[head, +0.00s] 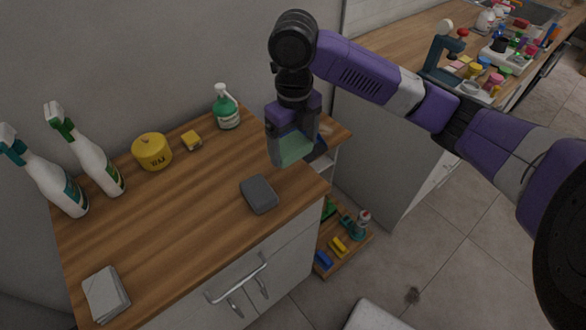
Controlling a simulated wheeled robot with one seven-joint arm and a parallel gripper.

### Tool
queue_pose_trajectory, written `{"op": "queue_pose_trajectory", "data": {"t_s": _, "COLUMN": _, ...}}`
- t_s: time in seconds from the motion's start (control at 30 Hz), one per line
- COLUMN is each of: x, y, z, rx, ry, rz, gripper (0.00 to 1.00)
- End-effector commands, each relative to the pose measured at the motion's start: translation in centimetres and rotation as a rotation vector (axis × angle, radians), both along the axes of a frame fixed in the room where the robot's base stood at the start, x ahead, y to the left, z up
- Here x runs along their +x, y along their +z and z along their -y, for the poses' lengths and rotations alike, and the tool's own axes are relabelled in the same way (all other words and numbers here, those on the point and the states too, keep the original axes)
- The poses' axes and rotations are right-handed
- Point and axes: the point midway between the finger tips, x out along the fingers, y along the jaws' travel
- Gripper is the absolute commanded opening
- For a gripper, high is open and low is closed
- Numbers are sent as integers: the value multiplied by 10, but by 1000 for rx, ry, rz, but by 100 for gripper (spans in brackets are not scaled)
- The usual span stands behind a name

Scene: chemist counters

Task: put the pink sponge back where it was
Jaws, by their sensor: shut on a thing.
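My gripper (291,146) hangs above the back right part of the wooden counter top (190,215), pointing down. It is shut on a pale green, block-like thing (294,151), which is clear of the counter. I see no pink sponge that I can make out for sure. Small pink things (457,65) show on the far counter at the upper right, too small to name. A dark grey sponge-like block (259,194) lies on the near counter, in front of and left of my gripper.
A grey stack (105,293) lies front left. A low wooden shelf (350,252) holds several items. The counter's middle is clear.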

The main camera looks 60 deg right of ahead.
Motion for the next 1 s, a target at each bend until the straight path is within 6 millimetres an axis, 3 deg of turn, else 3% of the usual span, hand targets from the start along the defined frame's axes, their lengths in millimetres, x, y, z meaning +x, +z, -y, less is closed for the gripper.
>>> {"op": "queue_pose_trajectory", "data": {"t_s": 0.2, "x": 0, "y": -40, "z": 0, "rx": 1, "ry": -2, "rz": 0, "gripper": 47}}
{"op": "queue_pose_trajectory", "data": {"t_s": 0.47, "x": 0, "y": -57, "z": 0, "rx": 0, "ry": 0, "rz": 0, "gripper": 47}}
{"op": "queue_pose_trajectory", "data": {"t_s": 0.7, "x": 0, "y": -89, "z": 0, "rx": 1, "ry": -1, "rz": 0, "gripper": 47}}
{"op": "queue_pose_trajectory", "data": {"t_s": 1.0, "x": 0, "y": -93, "z": 0, "rx": 0, "ry": 0, "rz": 1, "gripper": 47}}
